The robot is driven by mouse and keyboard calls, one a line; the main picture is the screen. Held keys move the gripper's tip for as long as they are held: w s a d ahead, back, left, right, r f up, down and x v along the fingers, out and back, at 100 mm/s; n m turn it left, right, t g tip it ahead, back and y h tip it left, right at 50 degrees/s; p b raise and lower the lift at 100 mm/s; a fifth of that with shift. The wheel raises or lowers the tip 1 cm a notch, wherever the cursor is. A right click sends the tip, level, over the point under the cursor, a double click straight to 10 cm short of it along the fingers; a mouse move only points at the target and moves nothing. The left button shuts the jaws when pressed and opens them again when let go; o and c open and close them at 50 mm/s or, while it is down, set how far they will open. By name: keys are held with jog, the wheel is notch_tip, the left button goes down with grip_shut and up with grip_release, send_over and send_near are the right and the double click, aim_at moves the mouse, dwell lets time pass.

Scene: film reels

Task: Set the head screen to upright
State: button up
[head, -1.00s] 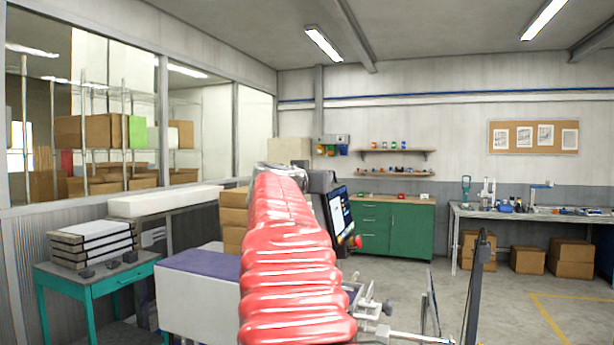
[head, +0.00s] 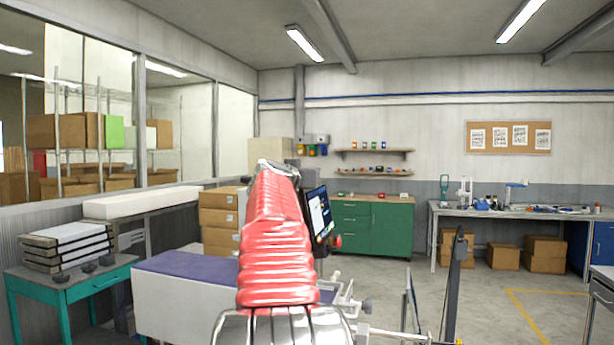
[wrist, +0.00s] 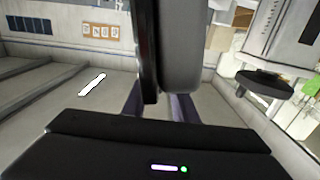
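The head screen (head: 319,214) is a dark tablet-like panel with a lit white and blue display, just right of the red ribbed form in the head view. It looks tilted, and its left edge is partly hidden. A red knob (head: 337,241) shows by its lower right corner. In the wrist view, my gripper (wrist: 160,106) shows as a dark body with a light strip and a green light. Two purplish finger-like parts show past a dark upright piece that hides the space between them. I see no contact with the screen.
A white block with a purple top (head: 172,265) stands left of the screen. A teal table (head: 70,290) with stacked trays is at far left. A green cabinet (head: 371,228) and a workbench (head: 500,212) stand behind. Metal rods rise at lower right. Open floor (head: 480,300) lies right.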

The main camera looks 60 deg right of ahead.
jog(key=shift+c, duration=0.2)
grip_shut()
dwell(0.4)
